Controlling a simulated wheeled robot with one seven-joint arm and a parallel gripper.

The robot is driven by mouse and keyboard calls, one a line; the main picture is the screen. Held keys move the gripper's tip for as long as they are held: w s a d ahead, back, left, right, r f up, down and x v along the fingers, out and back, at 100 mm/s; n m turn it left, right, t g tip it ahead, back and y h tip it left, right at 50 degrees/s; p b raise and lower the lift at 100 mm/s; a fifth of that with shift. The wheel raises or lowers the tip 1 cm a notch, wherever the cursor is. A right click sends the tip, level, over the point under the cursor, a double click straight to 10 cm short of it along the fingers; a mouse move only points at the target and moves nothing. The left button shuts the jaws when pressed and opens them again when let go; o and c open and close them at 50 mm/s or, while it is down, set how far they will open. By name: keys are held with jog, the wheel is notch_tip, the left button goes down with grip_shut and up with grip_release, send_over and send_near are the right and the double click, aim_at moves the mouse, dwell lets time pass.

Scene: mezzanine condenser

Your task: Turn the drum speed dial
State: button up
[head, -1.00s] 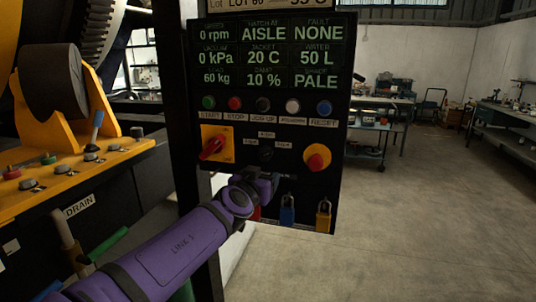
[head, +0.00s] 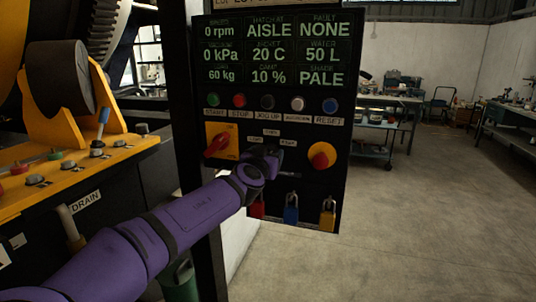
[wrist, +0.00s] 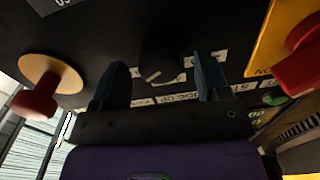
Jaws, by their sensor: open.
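The drum speed dial is a small black knob (wrist: 160,66) with a pale pointer line, on the black control panel (head: 335,190). In the wrist view it sits between the two fingers of my gripper (wrist: 162,74), which are open, one to each side. I cannot tell whether the fingers touch it. In the head view my gripper (head: 270,154) is at the panel below the button row and hides the dial. Only small white labels (head: 271,132) around the dial show there.
A red rotary switch (head: 216,146) on a yellow plate is left of my gripper, and a red mushroom button (head: 320,159) is to the right. Red, blue (head: 291,208) and yellow padlocks (head: 327,214) hang below. Coloured buttons (head: 298,104) line up above. Open floor lies to the right.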

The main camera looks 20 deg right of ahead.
jog(key=shift+w+d, duration=0.4)
jog(key=shift+w, duration=0.15)
jog(key=shift+c, duration=0.5)
jog(key=c, duration=0.8)
